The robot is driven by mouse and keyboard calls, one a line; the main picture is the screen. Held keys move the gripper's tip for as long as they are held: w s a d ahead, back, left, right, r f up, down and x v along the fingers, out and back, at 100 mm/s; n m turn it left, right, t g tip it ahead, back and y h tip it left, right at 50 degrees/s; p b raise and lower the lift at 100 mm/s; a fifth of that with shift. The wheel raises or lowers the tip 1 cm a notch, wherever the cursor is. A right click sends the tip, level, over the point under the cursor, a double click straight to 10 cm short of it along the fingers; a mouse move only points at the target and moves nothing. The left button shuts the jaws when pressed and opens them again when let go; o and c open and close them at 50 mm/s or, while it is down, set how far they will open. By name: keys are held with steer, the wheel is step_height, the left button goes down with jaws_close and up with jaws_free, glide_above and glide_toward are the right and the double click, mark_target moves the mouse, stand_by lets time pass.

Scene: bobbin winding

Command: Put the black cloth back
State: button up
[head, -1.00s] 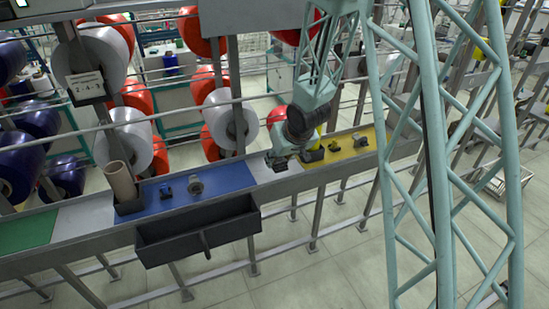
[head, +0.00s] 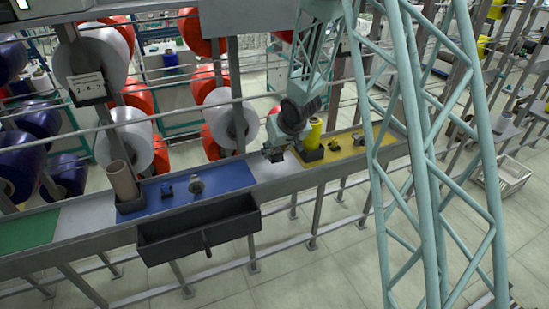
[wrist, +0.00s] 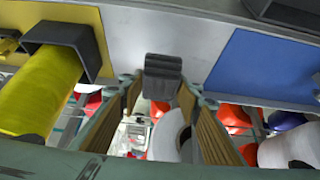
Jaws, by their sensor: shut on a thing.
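The black cloth (wrist: 163,72) is a small, dark, folded-looking piece between the fingertips of my gripper (wrist: 163,88) in the wrist view. My gripper is shut on it, with the fingers some way apart on either side. In the head view my gripper (head: 275,154) is over the bare grey stretch of the rail shelf (head: 270,167), between the blue mat and the yellow mat. The cloth is too small there to make out clearly, and I cannot tell whether it touches the shelf.
A yellow bobbin (head: 313,134) stands in a dark holder right of my gripper. Small dark parts lie on the yellow mat (head: 345,148) and the blue mat (head: 228,178). A brown tube (head: 122,181) stands at the left. A dark bin (head: 200,232) hangs in front.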

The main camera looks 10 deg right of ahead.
mark_target(274, 158)
steer(key=shift+w+f, duration=0.2)
steer(key=shift+f+b, duration=0.75)
steer(key=shift+f, duration=0.85)
steer(key=shift+f, duration=0.1)
steer(key=o, duration=0.8)
steer(key=shift+o, duration=0.2)
steer(key=shift+s+r, duration=0.25)
steer(key=shift+r, duration=0.4)
steer(key=p+v, duration=0.3)
steer(key=v, duration=0.7)
steer(key=shift+s+r, duration=0.25)
steer(key=shift+r, duration=0.05)
steer(key=shift+d, duration=0.15)
steer(key=shift+r, duration=0.1)
